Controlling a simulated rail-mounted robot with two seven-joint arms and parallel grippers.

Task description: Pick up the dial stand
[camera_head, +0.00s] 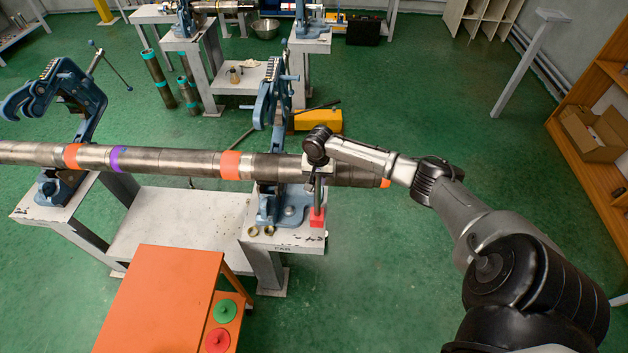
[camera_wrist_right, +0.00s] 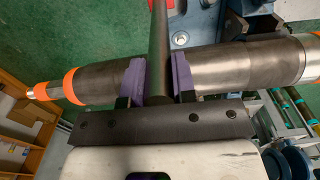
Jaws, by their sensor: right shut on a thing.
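The dial stand shows in the head view as a thin grey upright rod on a red block base (camera_head: 317,217). It is at the right corner of the white vise bench (camera_head: 285,238), and I cannot tell whether the base touches the top. My right gripper (camera_head: 318,178) is over it, in front of the long pipe. In the right wrist view, the purple finger pads of the right gripper (camera_wrist_right: 158,82) are closed on the grey rod (camera_wrist_right: 159,40). The dial itself cannot be made out. My left gripper is not in view.
A long steel pipe (camera_head: 190,161) with orange and purple bands runs across the blue pipe vises (camera_head: 270,205), close behind the rod. Small brass rings (camera_head: 253,231) lie on the bench. An orange table (camera_head: 165,300) stands at front left. Open green floor lies to the right.

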